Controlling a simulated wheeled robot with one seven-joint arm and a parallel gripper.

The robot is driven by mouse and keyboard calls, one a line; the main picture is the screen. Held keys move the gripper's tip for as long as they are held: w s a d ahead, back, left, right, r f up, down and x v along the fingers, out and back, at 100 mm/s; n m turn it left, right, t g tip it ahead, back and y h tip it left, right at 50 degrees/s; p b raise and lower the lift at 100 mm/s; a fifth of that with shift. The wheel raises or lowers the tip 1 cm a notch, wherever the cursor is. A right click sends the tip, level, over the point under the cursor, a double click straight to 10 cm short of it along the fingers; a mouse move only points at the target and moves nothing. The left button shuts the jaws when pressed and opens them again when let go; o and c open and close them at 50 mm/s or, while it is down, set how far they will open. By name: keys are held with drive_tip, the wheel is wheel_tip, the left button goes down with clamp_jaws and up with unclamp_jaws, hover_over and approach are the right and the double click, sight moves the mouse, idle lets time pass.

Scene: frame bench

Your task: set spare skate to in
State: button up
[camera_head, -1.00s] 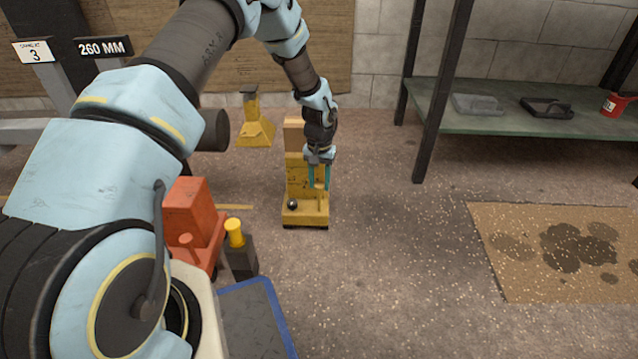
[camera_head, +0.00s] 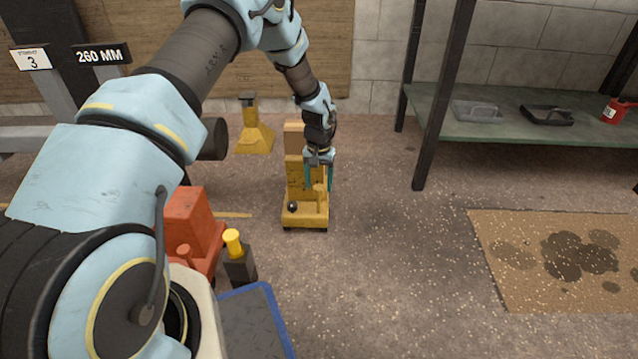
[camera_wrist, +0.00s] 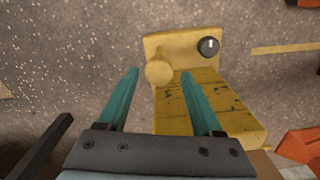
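The skate under my gripper is a yellow wheeled unit (camera_head: 306,217) standing on the floor, with a stepped yellow body and a light wooden block behind it. In the wrist view its flat yellow body (camera_wrist: 212,100) runs away under the fingers. A short yellow post with a round top (camera_wrist: 159,73) stands on it. A black round knob with a white mark (camera_wrist: 209,47) sits at its corner. My gripper (camera_head: 319,186) points down over the skate. Its two teal fingers are apart, one on each side of the post, with visible gaps. No "in" label is readable.
An orange-red unit (camera_head: 190,222) and a dark block with a yellow-topped post (camera_head: 233,243) stand to the left. A yellow stand (camera_head: 254,138) is behind. A green shelf (camera_head: 500,125) with trays is at right. Floor right of the skate is clear up to a stained mat (camera_head: 500,280).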

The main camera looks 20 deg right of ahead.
drive_tip(key=shift+s, duration=0.1)
wheel_tip(320, 180, up, 11)
drive_tip(key=p, duration=0.4)
drive_tip(key=shift+f, duration=0.1)
idle(0.4)
